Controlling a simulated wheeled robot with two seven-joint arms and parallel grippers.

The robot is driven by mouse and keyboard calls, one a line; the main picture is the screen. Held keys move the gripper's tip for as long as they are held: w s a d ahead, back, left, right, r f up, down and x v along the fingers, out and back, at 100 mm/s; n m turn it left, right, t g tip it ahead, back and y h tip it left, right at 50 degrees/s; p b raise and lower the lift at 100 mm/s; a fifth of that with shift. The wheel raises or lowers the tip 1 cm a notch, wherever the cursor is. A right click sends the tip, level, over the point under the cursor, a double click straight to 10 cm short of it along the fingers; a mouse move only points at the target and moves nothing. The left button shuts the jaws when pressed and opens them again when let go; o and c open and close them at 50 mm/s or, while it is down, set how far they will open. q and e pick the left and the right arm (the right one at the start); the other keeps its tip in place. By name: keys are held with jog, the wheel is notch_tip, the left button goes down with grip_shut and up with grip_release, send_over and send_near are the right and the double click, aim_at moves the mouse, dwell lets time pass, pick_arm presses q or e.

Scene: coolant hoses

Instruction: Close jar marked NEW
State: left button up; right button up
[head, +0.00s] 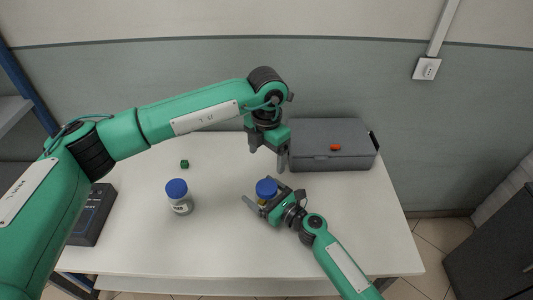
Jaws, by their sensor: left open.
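The left jar (181,204) is upright with a pale label, too small to read for certain. The second jar (265,188) is at the middle, with an amber-looking body mostly hidden by my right gripper. My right gripper (258,194) has its fingers on either side of this jar; whether they press on it I cannot tell. My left gripper (268,158) is open and empty, pointing down, above and behind the middle jar. Which jar is marked NEW I cannot tell.
A grey lidded box (330,153) with a small orange-red piece (335,147) on it stands at the back right. A small green cube (184,163) lies behind the left jar. A dark box (91,215) is at the left edge.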

jog(key=b+v, duration=0.1)
jog(key=v, duration=1.2)
jog(key=shift+f+b, duration=0.1)
jog(key=shift+b, duration=0.25)
jog(key=shift+s+d, duration=0.3)
jog(key=shift+d, duration=0.05)
